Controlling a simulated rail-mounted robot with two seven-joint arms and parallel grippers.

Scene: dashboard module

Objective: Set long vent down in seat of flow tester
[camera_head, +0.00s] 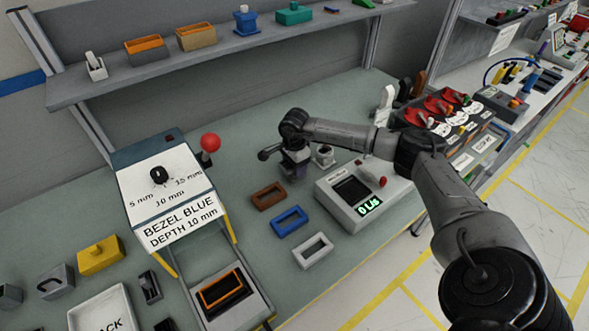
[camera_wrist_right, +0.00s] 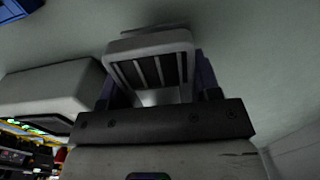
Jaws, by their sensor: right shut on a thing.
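The flow tester (camera_head: 335,207) is a light grey box with a dark recessed seat (camera_head: 352,190), a red knob and a green display reading 0 L/s. My right gripper (camera_head: 293,172) is left of the tester, over the bench. It is shut on the long vent (camera_wrist_right: 150,42), a grey frame with dark slots that shows in the right wrist view. In the head view the gripper mostly hides the vent. The tester's seat looks empty. In the wrist view a grey box, probably the tester (camera_wrist_right: 48,88), is at left. My left gripper is not in view.
Brown (camera_head: 268,196), blue (camera_head: 290,221) and grey (camera_head: 313,250) frames lie left of the tester. A small grey part (camera_head: 323,156) stands behind it. A tray of red parts (camera_head: 440,108) is at right. A bezel sign stand (camera_head: 165,195) is at left.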

